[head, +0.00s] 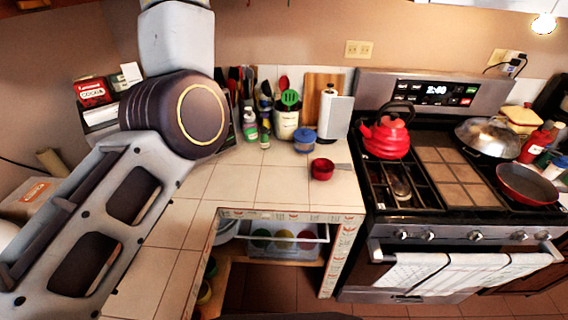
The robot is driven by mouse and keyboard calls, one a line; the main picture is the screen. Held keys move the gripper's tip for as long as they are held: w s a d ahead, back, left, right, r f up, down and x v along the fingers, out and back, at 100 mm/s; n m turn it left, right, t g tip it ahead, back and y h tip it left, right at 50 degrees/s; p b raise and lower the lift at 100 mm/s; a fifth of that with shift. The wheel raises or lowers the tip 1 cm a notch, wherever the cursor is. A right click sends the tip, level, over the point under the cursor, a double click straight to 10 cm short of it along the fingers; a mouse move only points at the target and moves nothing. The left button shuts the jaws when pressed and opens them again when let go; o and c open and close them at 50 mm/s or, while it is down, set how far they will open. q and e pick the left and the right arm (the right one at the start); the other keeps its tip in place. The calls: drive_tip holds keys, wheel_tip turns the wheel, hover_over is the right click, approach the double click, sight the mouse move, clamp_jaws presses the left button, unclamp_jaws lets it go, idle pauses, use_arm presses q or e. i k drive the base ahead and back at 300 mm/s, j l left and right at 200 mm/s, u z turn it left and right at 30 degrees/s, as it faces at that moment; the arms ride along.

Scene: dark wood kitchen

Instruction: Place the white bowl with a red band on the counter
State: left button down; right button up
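The tiled counter (285,187) runs along the back wall and turns toward me on the left. I cannot make out a white bowl with a red band for certain. A pale dish-like shape (226,229) shows partly under the counter, at the left of an open drawer or rack (292,250); the counter edge hides much of it, and no red band shows on it. My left arm crosses the left part of the head view, large and close, and covers part of the counter. Neither gripper is in view.
A small red pot (322,169) and a blue-lidded jar (304,140) stand on the counter. A utensil crock (286,124) is behind them. A red kettle (387,136) sits on the stove (480,215) at the right. The counter's front middle is clear.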

sight(260, 179)
drive_tip(key=k+l, duration=0.1)
drive_tip(key=l, duration=0.25)
drive_tip(key=k+l, duration=0.1)
drive_tip(key=l, duration=0.2)
drive_tip(key=k+l, duration=0.1)
drive_tip(key=l, duration=0.25)
drive_tip(key=k+l, duration=0.1)
drive_tip(key=l, duration=0.25)
